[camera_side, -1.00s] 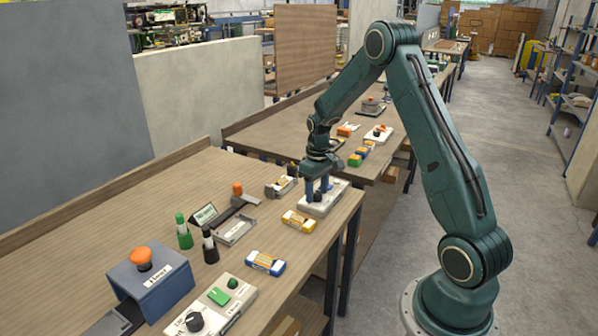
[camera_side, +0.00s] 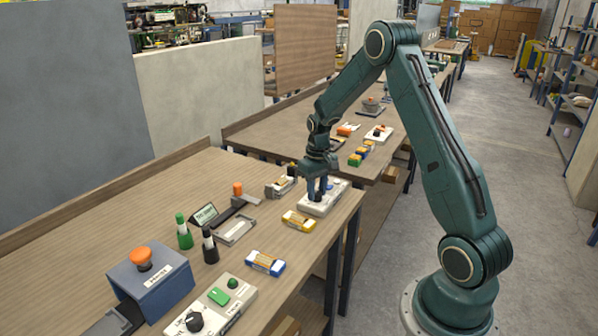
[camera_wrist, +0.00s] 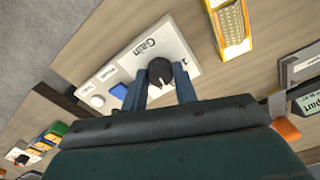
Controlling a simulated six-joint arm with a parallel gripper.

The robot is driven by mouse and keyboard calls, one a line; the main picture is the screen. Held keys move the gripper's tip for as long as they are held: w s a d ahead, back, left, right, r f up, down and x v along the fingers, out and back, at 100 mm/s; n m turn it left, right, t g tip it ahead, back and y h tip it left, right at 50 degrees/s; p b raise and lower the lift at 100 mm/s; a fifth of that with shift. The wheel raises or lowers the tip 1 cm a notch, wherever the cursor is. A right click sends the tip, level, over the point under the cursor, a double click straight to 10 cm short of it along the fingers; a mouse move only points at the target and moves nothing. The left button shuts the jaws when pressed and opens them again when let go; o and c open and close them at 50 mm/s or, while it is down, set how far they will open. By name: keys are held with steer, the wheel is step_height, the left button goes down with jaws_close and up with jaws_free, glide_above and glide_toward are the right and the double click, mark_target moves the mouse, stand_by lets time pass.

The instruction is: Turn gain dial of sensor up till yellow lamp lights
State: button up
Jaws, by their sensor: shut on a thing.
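My gripper (camera_side: 317,196) points down over the white panel (camera_side: 338,191) near the right edge of the near table. In the wrist view, the panel (camera_wrist: 183,50) carries the word "Gain" beside a black dial (camera_wrist: 159,70). The dial has a pale pointer mark. My two blue fingers (camera_wrist: 160,86) are shut on the dial, one on each side. In the side view the fingers hide the dial. I cannot make out a lit yellow lamp in either view.
The panel also bears a blue button (camera_wrist: 119,91) and a round white part (camera_wrist: 97,101). A yellow box (camera_side: 299,221) lies close in front of it. A metal fixture (camera_side: 280,187) stands to its left. An orange-topped part (camera_side: 238,189) is further left.

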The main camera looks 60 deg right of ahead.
mark_target(317, 193)
steer(key=m, duration=0.4)
steer(key=shift+m, duration=0.3)
stand_by(0.4)
steer(key=o, duration=1)
steer(key=shift+c, duration=0.2)
steer(key=shift+r, duration=0.2)
step_height(317, 193, up, 14)
steer(key=shift+f, duration=0.25)
